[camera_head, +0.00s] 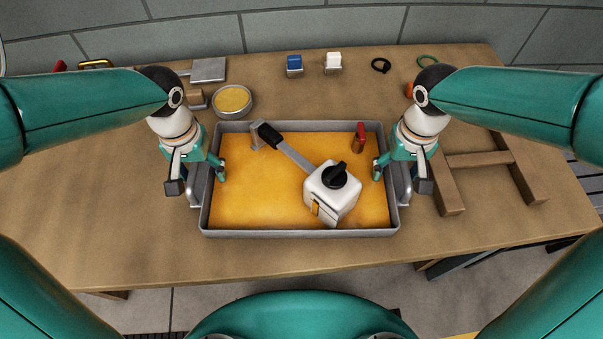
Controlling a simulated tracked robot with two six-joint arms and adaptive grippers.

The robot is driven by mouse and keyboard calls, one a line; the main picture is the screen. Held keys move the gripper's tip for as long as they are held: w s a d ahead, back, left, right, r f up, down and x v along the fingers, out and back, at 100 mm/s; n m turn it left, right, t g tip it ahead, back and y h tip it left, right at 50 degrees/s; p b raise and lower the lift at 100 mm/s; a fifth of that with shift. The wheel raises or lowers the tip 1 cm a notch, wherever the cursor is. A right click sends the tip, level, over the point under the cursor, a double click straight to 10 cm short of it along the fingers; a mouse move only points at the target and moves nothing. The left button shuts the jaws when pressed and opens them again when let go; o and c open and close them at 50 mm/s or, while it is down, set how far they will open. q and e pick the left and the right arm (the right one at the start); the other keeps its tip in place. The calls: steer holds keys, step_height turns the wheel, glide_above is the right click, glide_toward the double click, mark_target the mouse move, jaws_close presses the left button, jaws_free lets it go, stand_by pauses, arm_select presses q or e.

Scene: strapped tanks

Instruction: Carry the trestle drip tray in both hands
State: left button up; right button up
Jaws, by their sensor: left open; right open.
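The drip tray (299,233) is a grey rectangular tray with an orange-yellow floor, lying on the wooden table near its front edge. Inside it are a white box with a black knob (332,190), a bar with a black grip (285,147) and a small red piece (359,137). My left gripper (197,180) is open at the tray's left wall, with fingers on both sides of the side handle there. My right gripper (400,178) is open at the right wall, around the handle on that side. Whether the fingers touch the handles I cannot tell.
A wooden trestle frame (480,159) lies right of the tray. Behind the tray stand a round tin (232,101), a grey plate (208,70), a blue block (294,65), a white block (333,63) and rings (381,65). The table's left front (110,220) is clear.

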arm_select(q)
jaws_close()
arm_select(e)
jaws_close()
arm_select(q)
steer(key=shift+w+r, duration=0.1)
steer(key=shift+r, duration=0.1)
arm_select(e)
steer(key=shift+w+r, duration=0.1)
steer(key=shift+r, duration=0.15)
